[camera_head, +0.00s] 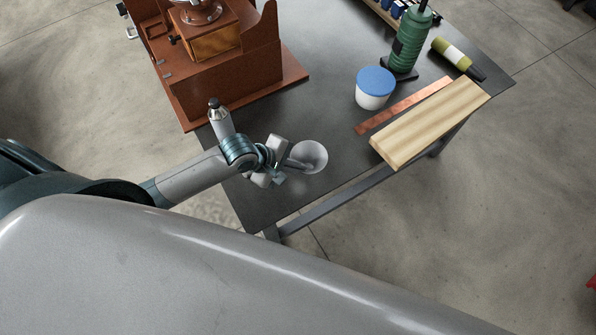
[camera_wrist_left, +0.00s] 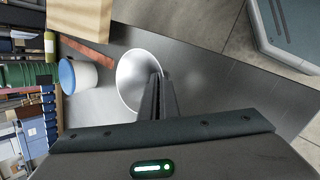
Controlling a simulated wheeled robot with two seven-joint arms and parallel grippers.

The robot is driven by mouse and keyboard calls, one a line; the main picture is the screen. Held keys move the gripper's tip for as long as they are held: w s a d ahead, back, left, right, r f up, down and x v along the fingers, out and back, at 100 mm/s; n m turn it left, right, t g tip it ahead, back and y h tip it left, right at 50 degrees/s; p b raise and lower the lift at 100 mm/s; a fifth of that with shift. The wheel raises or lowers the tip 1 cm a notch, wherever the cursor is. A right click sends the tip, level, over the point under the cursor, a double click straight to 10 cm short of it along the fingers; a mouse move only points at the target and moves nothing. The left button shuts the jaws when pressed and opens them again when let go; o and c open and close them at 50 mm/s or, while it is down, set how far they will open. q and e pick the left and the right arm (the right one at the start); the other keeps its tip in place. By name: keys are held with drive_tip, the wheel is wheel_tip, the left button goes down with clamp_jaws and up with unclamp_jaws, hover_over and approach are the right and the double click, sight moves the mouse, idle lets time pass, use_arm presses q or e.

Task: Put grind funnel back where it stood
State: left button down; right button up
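The grind funnel (camera_head: 312,154) is a pale grey metal cone with a wide round mouth. It is near the front edge of the dark table (camera_head: 335,110), at the tip of my left gripper (camera_head: 288,167). In the left wrist view the funnel (camera_wrist_left: 129,75) shows its bright round mouth, and the fingers of my left gripper (camera_wrist_left: 156,92) are close together at its right side, shut on it. The fingers hide part of the funnel. I cannot tell how far it is above the table top. My right gripper is in neither view.
A brown sample roaster (camera_head: 235,75) stands at the table's left. A white tub with a blue lid (camera_head: 375,85), a copper strip (camera_head: 405,104), a wooden board (camera_head: 430,122), a green bottle (camera_head: 410,40) and a yellow-green cylinder (camera_head: 452,54) are to the right. Bare table lies between roaster and tub.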

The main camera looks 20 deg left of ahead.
sight(309, 163)
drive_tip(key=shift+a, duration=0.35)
use_arm(q)
drive_tip(key=shift+f, duration=0.3)
drive_tip(key=shift+f+p, duration=0.4)
drive_tip(key=shift+f, duration=1.3)
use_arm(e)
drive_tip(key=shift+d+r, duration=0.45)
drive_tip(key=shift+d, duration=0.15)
use_arm(q)
drive_tip(key=shift+f, duration=0.15)
drive_tip(key=c, duration=2)
unclamp_jaws()
drive_tip(key=shift+c, duration=0.2)
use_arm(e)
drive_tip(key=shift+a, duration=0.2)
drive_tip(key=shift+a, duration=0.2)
